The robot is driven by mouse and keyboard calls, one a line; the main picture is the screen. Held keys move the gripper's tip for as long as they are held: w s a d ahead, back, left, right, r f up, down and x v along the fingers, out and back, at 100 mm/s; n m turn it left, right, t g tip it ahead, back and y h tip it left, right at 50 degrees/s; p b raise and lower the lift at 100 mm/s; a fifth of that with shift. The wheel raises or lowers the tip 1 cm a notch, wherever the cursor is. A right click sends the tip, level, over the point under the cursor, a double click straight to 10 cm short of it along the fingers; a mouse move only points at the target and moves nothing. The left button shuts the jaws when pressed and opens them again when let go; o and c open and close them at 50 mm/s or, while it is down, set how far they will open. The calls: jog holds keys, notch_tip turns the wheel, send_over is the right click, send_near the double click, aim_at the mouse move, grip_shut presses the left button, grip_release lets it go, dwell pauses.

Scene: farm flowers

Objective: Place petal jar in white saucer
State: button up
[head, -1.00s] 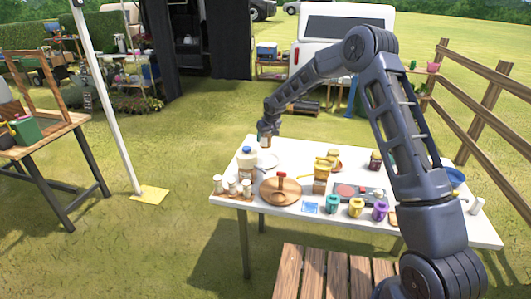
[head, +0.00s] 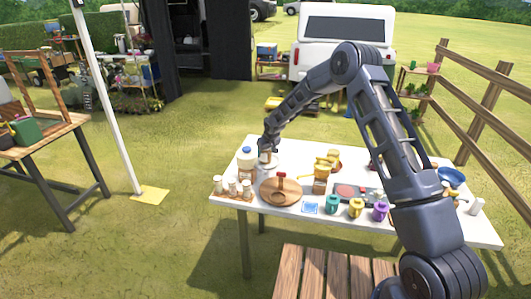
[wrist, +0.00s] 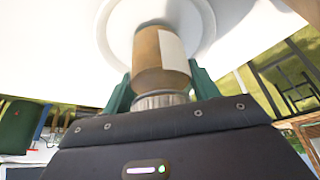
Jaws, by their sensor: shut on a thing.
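My gripper (wrist: 160,90) is shut on the petal jar (wrist: 162,58), a brown jar with a pale label and a grey ribbed lid. The lid end is toward the gripper and the base points toward the white saucer (wrist: 117,27). In the wrist view the jar's base lies within the saucer's round rim. I cannot tell whether they touch. In the head view my gripper (head: 267,147) is at the table's far left part, with the saucer (head: 273,160) mostly hidden behind the jar and gripper.
The white table (head: 225,201) also holds a round wooden board (head: 280,196), a white jug with a blue cap (head: 245,158), small white-topped jars (head: 232,186) and several coloured cups (head: 356,207). A blue bowl (head: 452,176) stands at the right.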

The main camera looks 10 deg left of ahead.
jog(key=shift+f, duration=0.15)
jog(key=o, duration=1.1)
